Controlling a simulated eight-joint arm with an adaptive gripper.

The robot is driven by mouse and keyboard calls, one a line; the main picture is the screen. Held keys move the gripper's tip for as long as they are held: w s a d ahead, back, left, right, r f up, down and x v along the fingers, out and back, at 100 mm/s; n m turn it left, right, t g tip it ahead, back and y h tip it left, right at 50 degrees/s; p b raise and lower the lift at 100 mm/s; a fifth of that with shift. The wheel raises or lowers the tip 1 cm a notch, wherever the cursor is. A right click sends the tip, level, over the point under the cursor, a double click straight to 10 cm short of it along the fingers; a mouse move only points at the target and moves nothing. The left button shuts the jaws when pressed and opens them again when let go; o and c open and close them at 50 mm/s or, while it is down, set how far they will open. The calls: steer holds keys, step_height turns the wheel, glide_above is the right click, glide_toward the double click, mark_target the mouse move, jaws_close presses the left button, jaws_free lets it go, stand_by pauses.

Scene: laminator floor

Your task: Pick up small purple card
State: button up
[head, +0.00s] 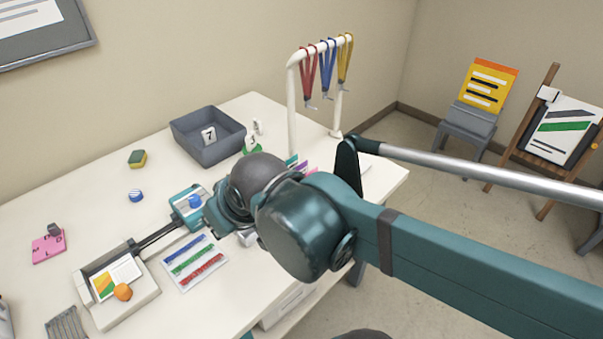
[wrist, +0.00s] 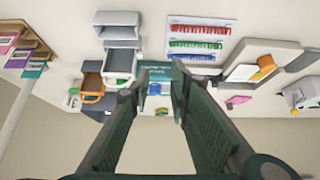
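A small purple card (head: 312,170) shows just past my arm in the head view, beside teal cards (head: 291,161); my arm hides part of this group. In the wrist view, purple cards (wrist: 17,54) sit in a brown holder at the far left, with a teal one beside them. I cannot tell which of them is the small one. My gripper (wrist: 161,84) points over the table, its two dark green fingers apart with nothing held between them. The cards are well to the left of the fingers in that view. In the head view my arm hides the gripper.

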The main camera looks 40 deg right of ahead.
steer(key=n+g+h+p, duration=0.4)
steer(key=n+g+p, duration=0.3)
steer(key=n+p, duration=1)
glide_toward(302, 165)
steer(key=a+f, duration=0.1)
steer(key=f, duration=0.1)
steer(key=shift+d+f+n, duration=0.2)
steer(key=shift+d+n, duration=0.2)
steer(key=shift+d, duration=0.1)
steer(key=shift+f, duration=0.1)
steer(key=shift+x, duration=1.2)
steer(key=shift+d, duration=0.2)
steer(key=shift+d+b+x, duration=0.1)
steer(key=shift+b+x, duration=0.1)
steer(key=shift+x, duration=1.05)
steer(key=shift+d+b+x, duration=0.15)
steer(key=shift+b+x, duration=0.05)
steer(key=shift+x, duration=1.05)
steer(key=shift+w, duration=0.1)
steer(key=shift+c, duration=0.5)
